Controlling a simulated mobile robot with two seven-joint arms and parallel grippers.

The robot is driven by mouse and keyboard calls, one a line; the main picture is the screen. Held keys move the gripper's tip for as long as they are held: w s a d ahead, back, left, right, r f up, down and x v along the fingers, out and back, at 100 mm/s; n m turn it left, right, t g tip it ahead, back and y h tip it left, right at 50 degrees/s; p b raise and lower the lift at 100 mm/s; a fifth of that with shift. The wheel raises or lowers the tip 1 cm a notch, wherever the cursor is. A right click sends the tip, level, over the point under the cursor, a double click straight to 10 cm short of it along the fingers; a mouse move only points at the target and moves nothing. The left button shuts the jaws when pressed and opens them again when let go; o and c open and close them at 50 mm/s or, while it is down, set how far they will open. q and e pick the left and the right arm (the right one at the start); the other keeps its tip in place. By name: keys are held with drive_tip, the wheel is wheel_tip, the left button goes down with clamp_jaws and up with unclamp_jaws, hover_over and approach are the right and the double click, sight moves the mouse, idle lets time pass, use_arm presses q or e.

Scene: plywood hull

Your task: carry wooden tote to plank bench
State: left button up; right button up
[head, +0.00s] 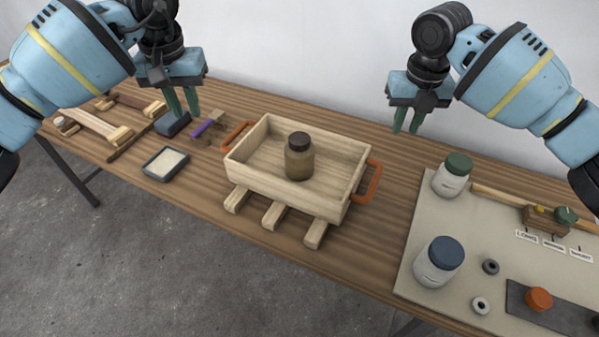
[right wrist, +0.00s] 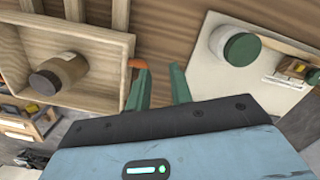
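The wooden tote (head: 285,186) is an open pale box resting on wooden slats on the table, with an orange handle at each end. A brown jar with a dark lid (head: 299,158) stands inside it. My right gripper (head: 407,122) is in the air to the right of the tote, open and empty. In the right wrist view its green fingers (right wrist: 158,88) are apart, with the tote (right wrist: 104,45) to their left. I cannot clearly identify the plank bench.
A pale board (head: 420,225) on the right holds a green-lidded jar (head: 452,178), a blue-lidded jar (head: 438,263) and small parts. Brushes, a purple-handled tool (head: 206,127) and a small tray (head: 165,164) lie left. Bare tabletop (head: 365,240) lies between tote and board.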

drive_tip(key=shift+s+r, duration=0.15)
drive_tip(key=shift+r, duration=2.1)
